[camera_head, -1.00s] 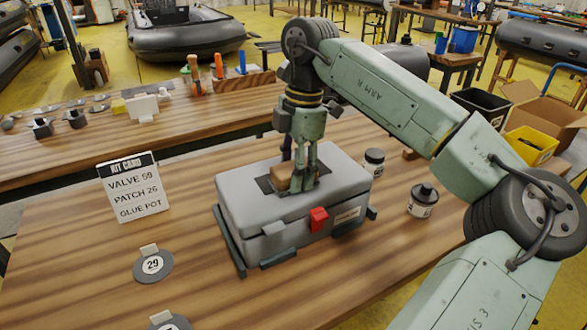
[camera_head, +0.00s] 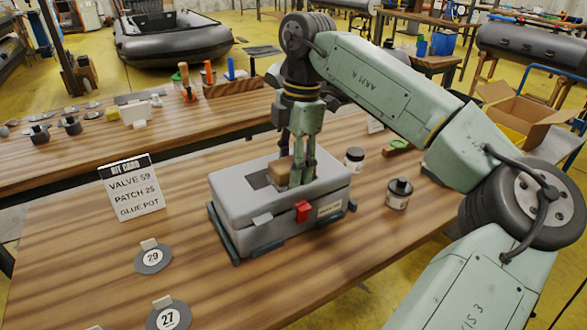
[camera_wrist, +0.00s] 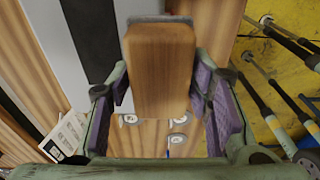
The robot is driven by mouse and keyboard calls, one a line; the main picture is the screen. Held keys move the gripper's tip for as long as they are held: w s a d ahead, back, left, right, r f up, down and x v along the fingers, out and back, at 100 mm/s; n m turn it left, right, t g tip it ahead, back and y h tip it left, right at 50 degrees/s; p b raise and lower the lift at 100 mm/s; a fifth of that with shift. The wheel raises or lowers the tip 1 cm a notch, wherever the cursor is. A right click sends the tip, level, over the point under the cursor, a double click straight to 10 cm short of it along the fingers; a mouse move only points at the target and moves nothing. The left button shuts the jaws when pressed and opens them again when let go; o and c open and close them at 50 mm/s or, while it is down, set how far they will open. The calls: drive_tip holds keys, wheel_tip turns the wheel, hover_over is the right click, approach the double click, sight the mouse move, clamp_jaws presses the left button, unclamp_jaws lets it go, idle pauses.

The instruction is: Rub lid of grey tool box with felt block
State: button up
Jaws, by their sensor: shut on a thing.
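The grey tool box (camera_head: 232,208) stands shut on the wooden bench, with a red latch (camera_head: 303,211) on its front. A dark rectangular patch (camera_head: 258,181) shows on its lid. My gripper (camera_head: 297,180) is shut on the felt block (camera_head: 279,168), pointing down over the right part of the lid. The block appears to rest on the lid, but its contact face is hidden. In the wrist view, the block (camera_wrist: 160,75) has a brown wooden body with a thin grey layer at its far end, between purple-padded fingers.
A kit card (camera_head: 133,188) stands to the left. Numbered discs (camera_head: 153,258) (camera_head: 169,318) lie at the front left. Bare bench lies between them and the box.

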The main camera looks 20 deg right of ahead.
drive_tip(key=shift+r+p, duration=1.3)
drive_tip(key=shift+r, duration=0.8)
drive_tip(key=shift+f, duration=0.1)
